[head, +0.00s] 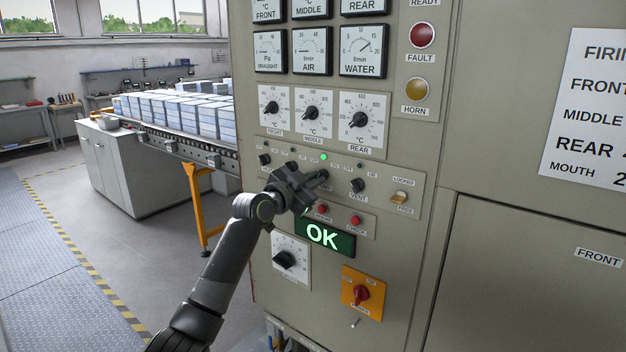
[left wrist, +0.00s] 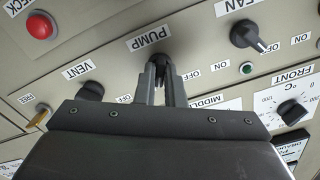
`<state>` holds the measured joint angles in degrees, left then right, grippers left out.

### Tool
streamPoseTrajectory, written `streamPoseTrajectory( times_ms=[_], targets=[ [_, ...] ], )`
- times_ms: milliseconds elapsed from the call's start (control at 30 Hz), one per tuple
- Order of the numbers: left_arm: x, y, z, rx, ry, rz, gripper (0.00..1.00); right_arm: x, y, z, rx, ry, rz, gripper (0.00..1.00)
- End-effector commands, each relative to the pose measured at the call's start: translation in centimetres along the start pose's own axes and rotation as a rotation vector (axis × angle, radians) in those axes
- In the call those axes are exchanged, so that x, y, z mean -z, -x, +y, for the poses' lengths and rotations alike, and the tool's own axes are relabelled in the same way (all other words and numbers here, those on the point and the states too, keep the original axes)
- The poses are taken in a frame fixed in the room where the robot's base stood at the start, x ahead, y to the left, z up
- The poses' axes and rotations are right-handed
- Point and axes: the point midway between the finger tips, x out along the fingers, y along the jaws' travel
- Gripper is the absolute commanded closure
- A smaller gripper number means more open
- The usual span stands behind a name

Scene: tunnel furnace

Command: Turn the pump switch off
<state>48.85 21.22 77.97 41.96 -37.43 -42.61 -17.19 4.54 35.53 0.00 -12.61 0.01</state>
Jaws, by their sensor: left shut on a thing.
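The pump switch (left wrist: 163,60) is a small black knob under the label PUMP, which reads upside down in the left wrist view. My left gripper (left wrist: 162,82) has its two fingers closed around this knob. In the head view, my left gripper (head: 318,177) reaches the panel from the left, and its tips cover most of the knob. The exact angle of the knob is hard to tell. A green lamp (head: 323,157) just above it is lit. My right gripper is in neither view.
The vent knob (head: 357,185) sits right of my fingers, and the fan knob (left wrist: 246,36) on the other side. Red buttons (head: 321,209) and a green OK display (head: 325,236) are below. A red rotary switch (head: 361,293) is lower down. Dials (head: 311,112) are above.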

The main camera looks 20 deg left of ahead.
Motion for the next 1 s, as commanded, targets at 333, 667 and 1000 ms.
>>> streamPoseTrajectory(
  times_ms=[333, 667, 1000],
  targets=[
    [0.1, 0.0, 0.0, -0.002, 0.307, -0.002, 1.0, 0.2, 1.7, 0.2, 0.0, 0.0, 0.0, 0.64],
    [0.2, 0.0, 0.0, -0.001, 0.621, -0.003, 1.0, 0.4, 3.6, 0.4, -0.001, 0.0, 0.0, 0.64],
    [0.1, 0.0, 0.1, 0.0, 0.906, -0.004, 1.0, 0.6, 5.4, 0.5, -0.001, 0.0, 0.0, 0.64]
  ],
)
